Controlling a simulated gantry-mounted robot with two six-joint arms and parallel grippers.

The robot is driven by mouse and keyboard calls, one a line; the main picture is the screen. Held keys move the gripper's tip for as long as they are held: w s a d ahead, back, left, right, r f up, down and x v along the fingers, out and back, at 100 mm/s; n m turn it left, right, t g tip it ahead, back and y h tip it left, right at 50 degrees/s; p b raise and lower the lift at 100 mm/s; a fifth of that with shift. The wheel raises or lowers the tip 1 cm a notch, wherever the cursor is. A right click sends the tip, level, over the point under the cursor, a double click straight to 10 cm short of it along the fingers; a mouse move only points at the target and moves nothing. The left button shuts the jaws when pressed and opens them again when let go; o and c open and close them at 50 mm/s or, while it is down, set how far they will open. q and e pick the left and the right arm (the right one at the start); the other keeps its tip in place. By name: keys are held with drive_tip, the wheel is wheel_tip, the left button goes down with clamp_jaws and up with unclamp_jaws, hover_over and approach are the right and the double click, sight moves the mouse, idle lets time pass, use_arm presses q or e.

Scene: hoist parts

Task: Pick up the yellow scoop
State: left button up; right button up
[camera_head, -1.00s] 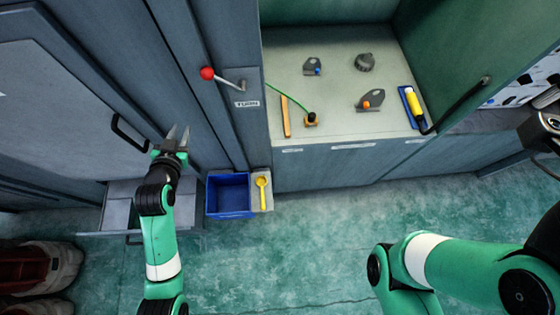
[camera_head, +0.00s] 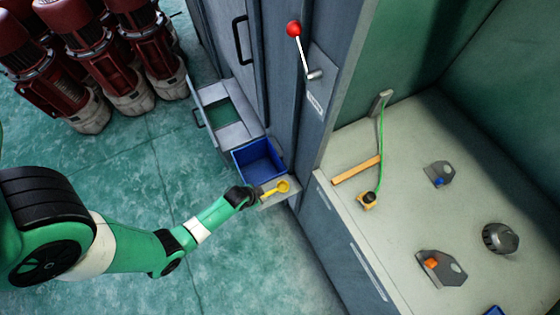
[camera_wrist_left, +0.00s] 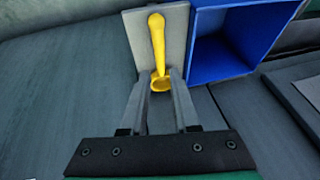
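The yellow scoop (camera_head: 282,187) lies on a small pale ledge (camera_head: 290,199) beside the blue bin (camera_head: 259,164). My left gripper (camera_head: 259,194) is at the scoop, at its handle side in the head view. In the left wrist view, the scoop (camera_wrist_left: 158,40) lies over the pale ledge (camera_wrist_left: 178,25), with its lower end between the two finger tips (camera_wrist_left: 161,78). The fingers are apart, one on each side of it, and no firm grip shows. Exact contact cannot be told. My right gripper is out of view.
The blue bin's wall (camera_wrist_left: 208,45) is close on the right in the wrist view. An open drawer (camera_head: 225,115) stands behind the bin. A red-knobbed lever (camera_head: 294,29) is on the cabinet. A bench (camera_head: 400,200) at right holds several parts. Red motors (camera_head: 115,60) stand at upper left.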

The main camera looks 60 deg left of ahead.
sight(267, 194)
use_arm(q)
drive_tip(key=b+x, duration=0.1)
drive_tip(key=x, duration=0.2)
drive_tip(key=shift+f, duration=0.1)
drive_tip(key=b+x, duration=0.2)
drive_tip(key=x, duration=0.1)
drive_tip(key=b+x, duration=0.1)
drive_tip(key=shift+s+f, duration=0.25)
drive_tip(key=shift+f, duration=0.1)
drive_tip(key=shift+w+a+f, duration=0.15)
drive_tip(key=shift+f, duration=0.15)
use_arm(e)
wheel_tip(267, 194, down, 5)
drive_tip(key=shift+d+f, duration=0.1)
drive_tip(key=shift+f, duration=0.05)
use_arm(q)
drive_tip(key=shift+r, duration=0.1)
clamp_jaws()
drive_tip(key=shift+w, duration=0.1)
